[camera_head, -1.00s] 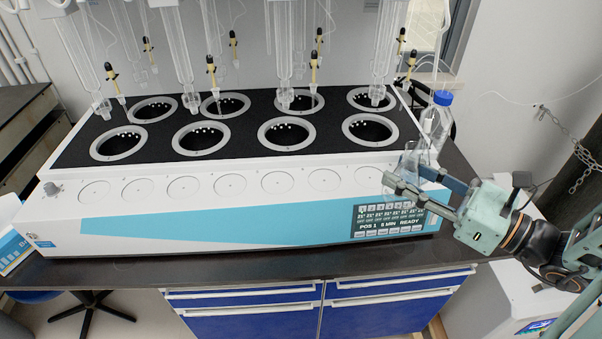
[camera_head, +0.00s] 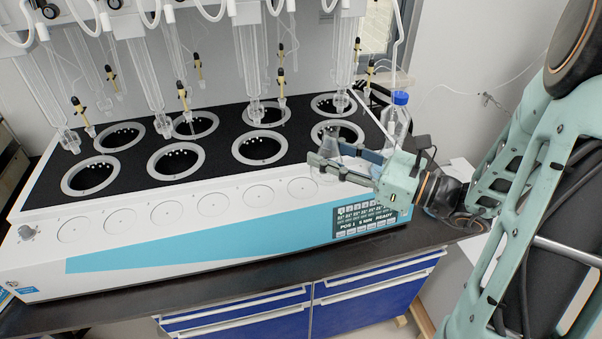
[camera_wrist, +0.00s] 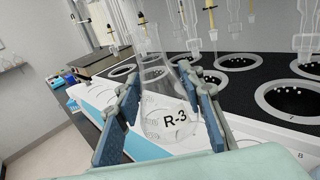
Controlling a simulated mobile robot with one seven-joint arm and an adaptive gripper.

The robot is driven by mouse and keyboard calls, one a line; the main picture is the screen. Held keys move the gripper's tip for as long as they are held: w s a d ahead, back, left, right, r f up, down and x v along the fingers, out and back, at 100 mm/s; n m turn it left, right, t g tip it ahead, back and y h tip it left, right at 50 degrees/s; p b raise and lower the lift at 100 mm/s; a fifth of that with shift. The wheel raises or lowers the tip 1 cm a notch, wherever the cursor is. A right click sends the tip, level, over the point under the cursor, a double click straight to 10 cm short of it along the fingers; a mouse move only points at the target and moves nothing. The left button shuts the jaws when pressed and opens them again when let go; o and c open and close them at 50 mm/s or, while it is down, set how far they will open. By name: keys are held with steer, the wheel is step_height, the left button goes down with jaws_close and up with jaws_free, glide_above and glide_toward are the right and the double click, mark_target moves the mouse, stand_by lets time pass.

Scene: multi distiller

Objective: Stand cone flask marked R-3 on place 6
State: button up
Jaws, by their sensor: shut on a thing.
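My gripper (camera_head: 322,153) is shut on a clear cone flask (camera_head: 328,172), which it holds upright from the right. In the wrist view the flask (camera_wrist: 158,85) sits between the blue finger pads, with a black R-3 mark facing the camera. The flask is over or near the right part of the distiller's front ledge; I cannot tell whether its base touches. Round places run along this ledge, and one empty place (camera_head: 302,191) lies just left of the flask. Their numbers are not legible in the head view, so I cannot tell which is place 6.
The white distiller (camera_head: 190,240) has a black top with two rows of ringed wells (camera_head: 260,147). Glass tubes hang above them. A blue-capped bottle (camera_head: 396,122) stands behind my gripper. A display panel (camera_head: 364,220) is on the front right. The other visible ledge places are empty.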

steer(key=w+a+f, duration=0.1)
steer(key=w+f, duration=0.1)
steer(key=w+a+f, duration=0.1)
steer(key=a+f, duration=0.1)
steer(key=w+a+f, duration=0.2)
steer(key=shift+w+f, duration=0.35)
steer(key=shift+f, duration=0.05)
steer(key=f, duration=0.3)
steer(key=shift+w+a, duration=0.1)
steer(key=shift+w, duration=0.1)
steer(key=shift+f, duration=0.25)
steer(key=shift+f+b, duration=0.1)
steer(key=shift+b, duration=0.2)
steer(key=shift+f, duration=0.15)
steer(key=o, duration=1.3)
